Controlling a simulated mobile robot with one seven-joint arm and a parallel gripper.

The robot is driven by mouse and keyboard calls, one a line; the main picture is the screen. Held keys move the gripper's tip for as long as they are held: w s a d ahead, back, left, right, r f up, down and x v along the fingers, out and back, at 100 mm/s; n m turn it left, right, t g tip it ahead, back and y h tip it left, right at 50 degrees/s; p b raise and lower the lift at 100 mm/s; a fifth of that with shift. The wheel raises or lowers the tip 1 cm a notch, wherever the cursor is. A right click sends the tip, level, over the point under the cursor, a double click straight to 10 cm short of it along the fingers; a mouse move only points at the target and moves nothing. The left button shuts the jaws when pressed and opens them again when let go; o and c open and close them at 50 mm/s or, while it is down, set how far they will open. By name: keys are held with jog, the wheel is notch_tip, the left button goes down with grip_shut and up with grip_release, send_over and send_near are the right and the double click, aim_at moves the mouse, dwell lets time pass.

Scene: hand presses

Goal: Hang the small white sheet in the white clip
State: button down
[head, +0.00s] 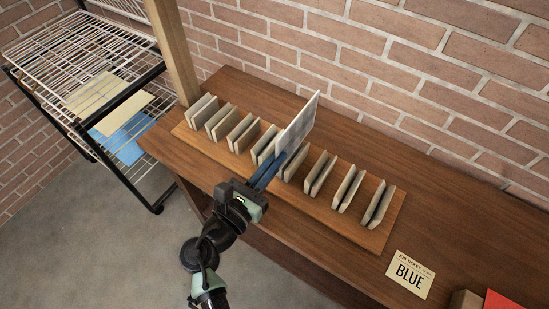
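The small white sheet (300,122) stands upright and slightly tilted above the middle of a row of grey upright plates on a wooden board. My gripper (280,161) reaches in from the front. Its blue fingers appear closed on the sheet's lower left edge. The fingers and the plates hide the sheet's bottom, so I cannot tell whether it sits in a slot or is held just above. I see no white clip in this view.
The slotted board (385,236) lies on a brown wooden bench (455,228) against a brick wall. A wire rack (75,50) at left holds yellow (108,98) and blue (124,136) sheets. A wooden post (174,50) stands between.

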jog(key=shift+s+f, duration=0.1)
jog(key=p+v, duration=0.2)
jog(key=v, duration=0.5)
dwell(0.6)
dwell(0.5)
